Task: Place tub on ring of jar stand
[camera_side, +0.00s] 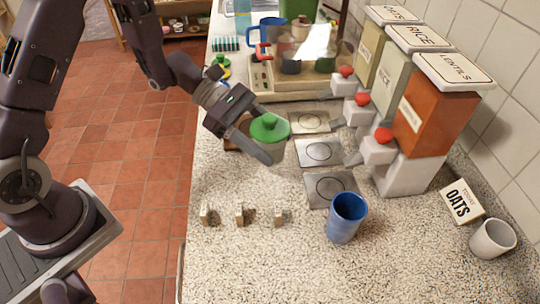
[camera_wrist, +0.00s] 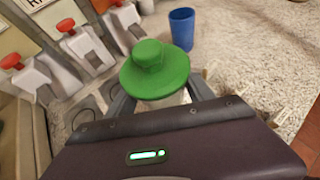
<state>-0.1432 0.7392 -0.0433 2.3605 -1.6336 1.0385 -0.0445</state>
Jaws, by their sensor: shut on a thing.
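The tub has a wide green lid with a knob (camera_side: 269,128) and a pale body mostly hidden under it. My gripper (camera_side: 266,140) is shut on the tub, with a finger on either side below the lid. In the wrist view the green lid (camera_wrist: 156,70) sits between the fingers and looks roughly level. I cannot tell how high the tub is above the counter. No part is clearly recognizable as a jar stand; flat grey plates with dark rings (camera_side: 319,153) lie in a row just right of the tub, under the dispensers.
Dispensers labelled oats, rice and lentils (camera_side: 436,118) with red knobs stand along the wall. A blue cup (camera_side: 346,217), small label blocks (camera_side: 240,214), an oats card (camera_side: 460,200) and a grey mug (camera_side: 492,238) are on the counter (camera_side: 270,270). Its front is mostly clear.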

